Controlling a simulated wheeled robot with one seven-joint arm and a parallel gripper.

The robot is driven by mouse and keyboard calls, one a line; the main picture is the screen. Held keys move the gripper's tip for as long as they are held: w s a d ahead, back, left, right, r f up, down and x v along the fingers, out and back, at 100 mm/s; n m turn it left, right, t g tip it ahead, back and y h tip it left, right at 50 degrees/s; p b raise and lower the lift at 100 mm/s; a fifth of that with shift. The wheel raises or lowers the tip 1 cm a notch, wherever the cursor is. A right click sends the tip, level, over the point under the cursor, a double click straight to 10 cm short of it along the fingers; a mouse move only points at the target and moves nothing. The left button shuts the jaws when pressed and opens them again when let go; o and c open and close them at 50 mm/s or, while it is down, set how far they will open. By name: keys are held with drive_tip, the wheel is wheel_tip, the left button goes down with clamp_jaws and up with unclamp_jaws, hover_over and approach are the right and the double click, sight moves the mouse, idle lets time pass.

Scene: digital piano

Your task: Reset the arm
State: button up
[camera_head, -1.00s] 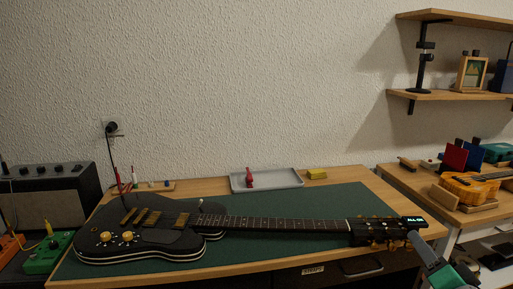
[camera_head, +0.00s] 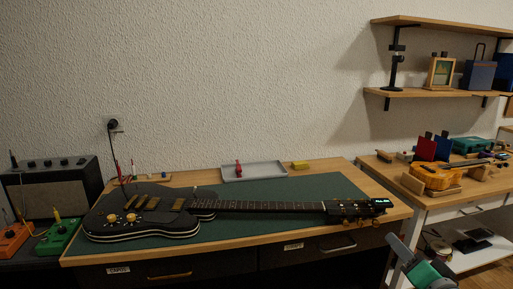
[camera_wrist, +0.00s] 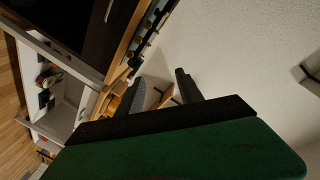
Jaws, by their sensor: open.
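My gripper (camera_head: 398,248) is in the lower right of the head view, in front of the bench's right end and apart from the guitar. In the wrist view my gripper (camera_wrist: 165,82) shows two dark fingers spread apart with nothing between them. A black electric guitar (camera_head: 150,218) lies flat on a green mat (camera_head: 285,190) on the wooden bench, its headstock pointing right.
A grey tray (camera_head: 268,174) with a red item (camera_head: 239,169) and a yellow block (camera_head: 300,165) sit at the bench's back. An amplifier (camera_head: 60,188) is left. A side table (camera_head: 455,204) with a small orange guitar (camera_head: 436,178) stands right, below wall shelves (camera_head: 440,95).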

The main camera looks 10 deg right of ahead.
drive_tip(key=w+a+r+n+g+y+p, duration=0.1)
drive_tip(key=w+a+n+g+y+p, duration=0.15)
drive_tip(key=a+p, duration=0.45)
drive_tip(key=w+a+r+n+g+y+p, duration=0.1)
drive_tip(key=w+a+n+g+y+p, duration=0.15)
drive_tip(key=a+g+p, duration=0.4)
drive_tip(key=s+a+r+n+g+h+p, duration=0.1)
drive_tip(key=s+a+r+n+g+p, duration=0.1)
drive_tip(key=s+a+r+p, duration=0.2)
drive_tip(key=s+a+r+n+g+h+p, duration=0.1)
drive_tip(key=s+a+r+n+g+p, duration=0.1)
drive_tip(key=s+a+p, duration=0.4)
drive_tip(key=a+r+n, duration=0.1)
drive_tip(key=a, duration=0.2)
drive_tip(key=shift+a+r+p, duration=0.35)
clamp_jaws()
